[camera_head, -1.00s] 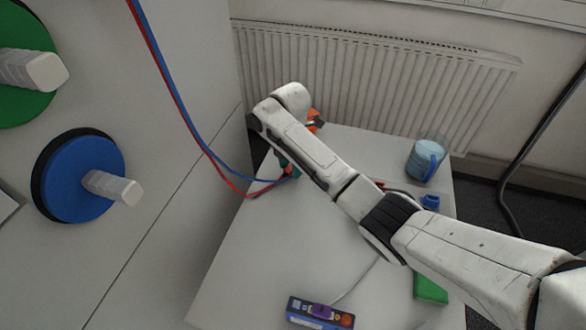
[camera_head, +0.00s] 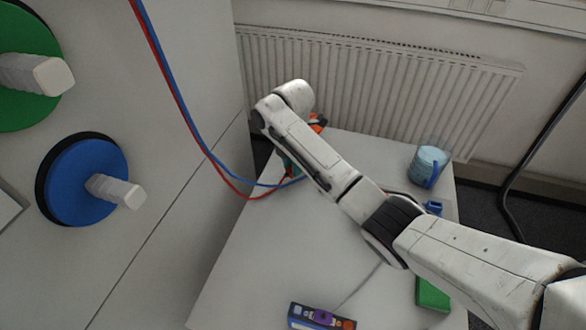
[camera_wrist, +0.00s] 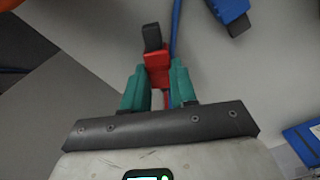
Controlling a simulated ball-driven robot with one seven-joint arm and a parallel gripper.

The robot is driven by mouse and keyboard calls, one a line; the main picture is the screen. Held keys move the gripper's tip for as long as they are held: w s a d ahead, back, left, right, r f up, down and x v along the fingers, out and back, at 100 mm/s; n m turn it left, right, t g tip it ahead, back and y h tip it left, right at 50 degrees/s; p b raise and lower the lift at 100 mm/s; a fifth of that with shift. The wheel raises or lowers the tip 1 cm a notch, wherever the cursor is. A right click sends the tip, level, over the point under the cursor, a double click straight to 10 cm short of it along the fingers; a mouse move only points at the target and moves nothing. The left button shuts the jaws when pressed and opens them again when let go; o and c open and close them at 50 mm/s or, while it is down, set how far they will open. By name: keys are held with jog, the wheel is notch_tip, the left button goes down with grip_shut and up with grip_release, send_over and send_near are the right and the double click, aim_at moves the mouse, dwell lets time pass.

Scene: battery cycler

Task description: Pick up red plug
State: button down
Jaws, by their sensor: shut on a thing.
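The red plug (camera_wrist: 157,62) with a dark grey end (camera_wrist: 152,37) shows in the wrist view between the two green fingers of my gripper (camera_wrist: 158,84). My gripper is shut on the red plug. The plug's dark end points away from the palm. In the head view my arm covers most of the gripper and the plug; only a bit of green finger (camera_head: 287,164) shows beside the cables.
A red cable (camera_head: 225,184) and a blue cable (camera_head: 222,167) hang down to the white table (camera_head: 255,262). A blue plug (camera_wrist: 228,8) lies near the gripper. A jug (camera_head: 427,166), a green block (camera_head: 432,294) and a control box (camera_head: 320,317) are on the table.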

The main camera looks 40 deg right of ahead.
jog(key=s+a+r+p, duration=0.2)
jog(key=s+r+p, duration=0.3)
jog(key=s+p, duration=0.1)
jog(key=s+a+r+p, duration=0.2)
jog(key=s+r+p, duration=0.4)
jog(key=s+p, duration=0.1)
jog(key=shift+s+a+p, duration=0.15)
jog(key=shift+a+p, duration=0.2)
jog(key=shift+p, duration=0.05)
jog(key=shift+f, duration=0.1)
